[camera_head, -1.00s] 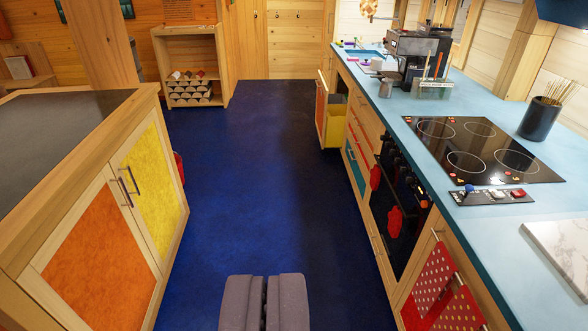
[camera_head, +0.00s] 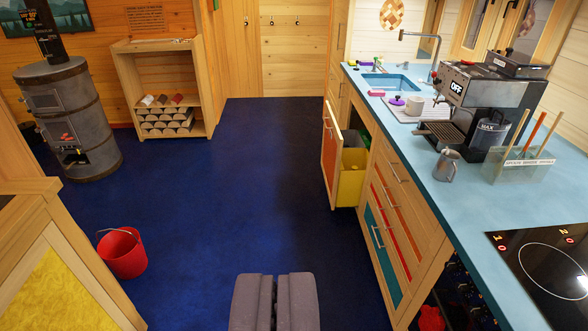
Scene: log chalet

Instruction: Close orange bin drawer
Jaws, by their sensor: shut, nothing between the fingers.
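The orange bin drawer (camera_head: 329,152) stands pulled out from the right-hand counter row, below the sink end. Its orange-panelled front faces left and away from the cabinet. A yellow bin (camera_head: 350,182) sits in it, with a darker bin partly seen behind. My gripper (camera_head: 274,300) is at the bottom middle of the view, shut and empty, its two grey fingers together. It is apart from the drawer, nearer to me and to the left of it.
Blue floor (camera_head: 230,190) lies clear between me and the drawer. A red bucket (camera_head: 122,253) stands at left beside the yellow-panelled island (camera_head: 62,290). A stove (camera_head: 70,120) and firewood shelf (camera_head: 163,90) are at the back left. The blue counter (camera_head: 455,205) runs along the right.

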